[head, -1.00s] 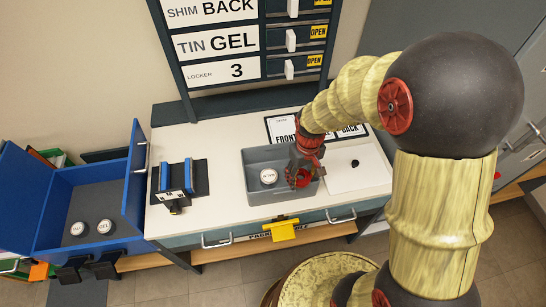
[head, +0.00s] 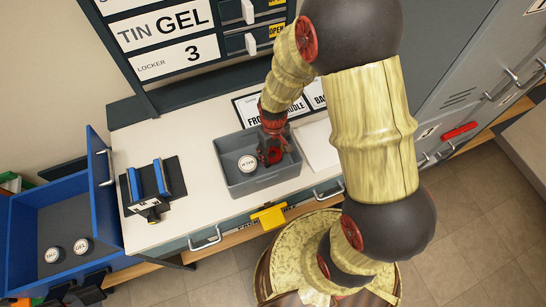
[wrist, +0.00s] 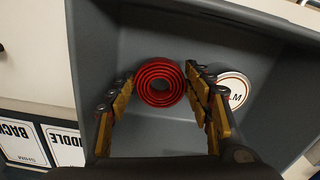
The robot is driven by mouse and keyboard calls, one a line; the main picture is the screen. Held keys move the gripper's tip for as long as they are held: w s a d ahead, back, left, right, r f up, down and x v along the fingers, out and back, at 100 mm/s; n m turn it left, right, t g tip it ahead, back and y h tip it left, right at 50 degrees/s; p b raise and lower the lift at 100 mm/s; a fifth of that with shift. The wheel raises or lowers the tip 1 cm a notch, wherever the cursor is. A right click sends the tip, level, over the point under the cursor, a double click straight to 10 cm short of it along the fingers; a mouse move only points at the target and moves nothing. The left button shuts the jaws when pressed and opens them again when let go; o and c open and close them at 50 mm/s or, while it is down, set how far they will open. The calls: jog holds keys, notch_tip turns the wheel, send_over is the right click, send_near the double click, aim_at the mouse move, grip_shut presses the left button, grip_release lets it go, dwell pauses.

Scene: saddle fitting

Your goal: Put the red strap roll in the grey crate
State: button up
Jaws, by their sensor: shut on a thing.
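The red strap roll (head: 271,156) is a flat coil of red rings. It is inside the grey crate (head: 262,189), in the right part of it. My gripper (head: 271,149) reaches down into the crate from above. In the wrist view the roll (wrist: 160,99) sits between the two fingertips, which press on its left and right sides. The crate floor shows around it; whether the roll touches the floor I cannot tell. A white-lidded round tin (head: 247,163) stands in the crate left of the roll; in the wrist view it is just right of the right finger.
The crate stands on a white worktop (head: 190,204). A black stand with blue uprights (head: 163,180) is to its left, and an open blue drawer (head: 60,220) with two tins is further left. Label cards (head: 262,116) lie behind the crate. Grey lockers (head: 450,90) are at right.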

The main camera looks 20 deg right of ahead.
jog(key=shift+f, duration=1.3)
jog(key=shift+f+b, duration=0.1)
jog(key=shift+b, duration=0.2)
jog(key=o, duration=1.1)
notch_tip(320, 180, up, 12)
jog(key=p, duration=0.3)
notch_tip(320, 180, up, 16)
jog(key=m+t, duration=0.1)
jog(key=t, duration=0.2)
send_over(273, 155)
jog(key=s, duration=0.3)
jog(key=s+r+t, duration=0.1)
jog(key=s+r, duration=0.2)
jog(key=s+r+m, duration=0.1)
jog(key=s+r, duration=0.2)
jog(key=r, duration=0.1)
jog(key=s+r+t, duration=0.1)
jog(key=s+r, duration=0.3)
jog(key=shift+s+d+r+t, duration=0.1)
jog(key=shift+d+t, duration=0.05)
jog(key=shift+t, duration=0.15)
